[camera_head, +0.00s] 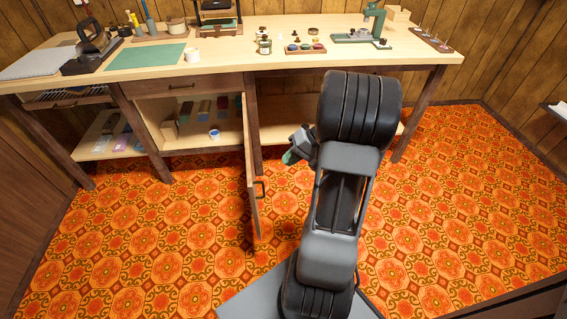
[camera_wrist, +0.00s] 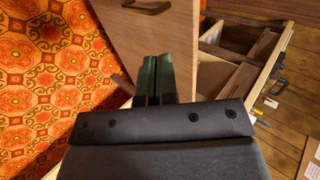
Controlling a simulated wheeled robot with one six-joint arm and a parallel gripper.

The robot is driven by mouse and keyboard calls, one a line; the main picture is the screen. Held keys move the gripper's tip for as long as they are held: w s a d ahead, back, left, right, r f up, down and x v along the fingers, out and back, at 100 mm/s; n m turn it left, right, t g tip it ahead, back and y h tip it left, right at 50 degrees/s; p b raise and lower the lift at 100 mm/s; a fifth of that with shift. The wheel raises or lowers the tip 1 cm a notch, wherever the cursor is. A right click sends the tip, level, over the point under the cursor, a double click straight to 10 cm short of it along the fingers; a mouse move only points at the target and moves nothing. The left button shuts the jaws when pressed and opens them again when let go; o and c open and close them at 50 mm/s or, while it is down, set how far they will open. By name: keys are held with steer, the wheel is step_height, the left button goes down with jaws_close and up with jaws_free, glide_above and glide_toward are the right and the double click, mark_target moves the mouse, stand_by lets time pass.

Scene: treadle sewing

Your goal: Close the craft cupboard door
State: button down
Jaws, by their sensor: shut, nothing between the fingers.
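The craft cupboard door (camera_head: 252,195) stands open under the workbench, swung out towards me and seen nearly edge-on in the head view. Its dark handle (camera_head: 262,189) is on the right-facing side. In the wrist view the pale door panel (camera_wrist: 150,35) fills the upper middle, with the handle (camera_wrist: 148,8) at the top edge. My gripper (camera_head: 290,157) is right of the door, on the handle side. Its green fingers (camera_wrist: 156,78) are shut and empty, and overlap the panel's lower part in the wrist view. I cannot tell whether they touch it.
The open cupboard (camera_head: 190,120) holds small boxes and a blue-and-white roll. The workbench top (camera_head: 240,60) above carries a green mat (camera_head: 146,56), small jars and a green press (camera_head: 371,22). A drawer front (camera_head: 182,85) is above the cupboard opening. Patterned floor (camera_head: 170,230) left of the door is clear.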

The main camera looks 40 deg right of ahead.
steer(key=w+a+f+b, duration=0.3)
steer(key=w+a+f, duration=0.1)
steer(key=a, duration=0.4)
steer(key=shift+w+a+f, duration=0.15)
steer(key=shift+a+f, duration=0.1)
steer(key=shift+f, duration=0.3)
